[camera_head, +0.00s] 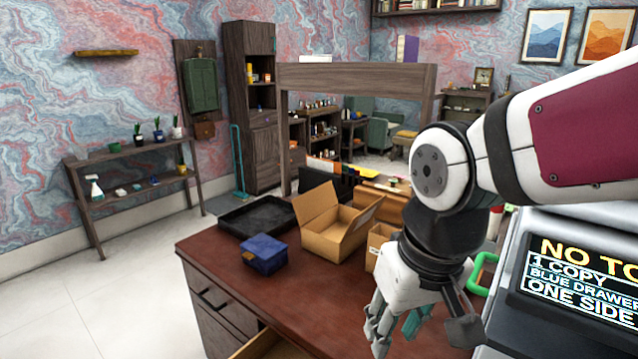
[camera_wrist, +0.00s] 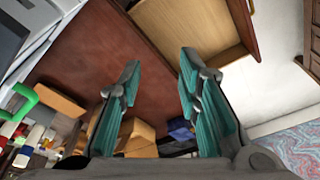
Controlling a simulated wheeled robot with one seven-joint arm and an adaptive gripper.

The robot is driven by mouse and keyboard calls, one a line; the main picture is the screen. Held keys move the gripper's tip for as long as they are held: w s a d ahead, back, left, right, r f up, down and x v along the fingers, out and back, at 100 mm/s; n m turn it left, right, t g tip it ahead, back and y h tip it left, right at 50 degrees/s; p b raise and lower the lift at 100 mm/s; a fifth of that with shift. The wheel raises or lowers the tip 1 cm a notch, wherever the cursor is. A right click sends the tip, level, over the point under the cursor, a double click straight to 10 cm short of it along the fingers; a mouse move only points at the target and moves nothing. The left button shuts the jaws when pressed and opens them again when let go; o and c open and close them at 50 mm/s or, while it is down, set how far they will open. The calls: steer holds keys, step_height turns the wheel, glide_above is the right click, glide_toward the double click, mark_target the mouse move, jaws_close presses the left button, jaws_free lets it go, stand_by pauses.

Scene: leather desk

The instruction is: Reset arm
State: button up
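My arm reaches in from the right in the head view, with my gripper (camera_head: 412,330) hanging above the right part of the brown desk (camera_head: 335,290). In the wrist view my gripper (camera_wrist: 158,75) has its two teal-padded fingers spread apart. Only bare desk top shows between the fingertips, so it is open and empty. In the head view my forearm and wrist hide part of the desk's right side.
On the desk are a blue box (camera_head: 264,254), an open cardboard box (camera_head: 335,225) and a black tray (camera_head: 255,217). A printer (camera_head: 560,290) with a lit screen stands close on the right, near a green-handled object (camera_head: 483,272). A drawer (camera_head: 268,346) is open in front.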

steer(key=s+d+r+m+t+h+p, duration=0.1)
steer(key=s+d+r+m+t, duration=0.1)
steer(key=s+d, duration=0.7)
step_height(320, 180, up, 2)
steer(key=shift+s+d+r+m, duration=0.1)
steer(key=shift+s+d+m, duration=0.05)
steer(key=shift+d+m, duration=0.4)
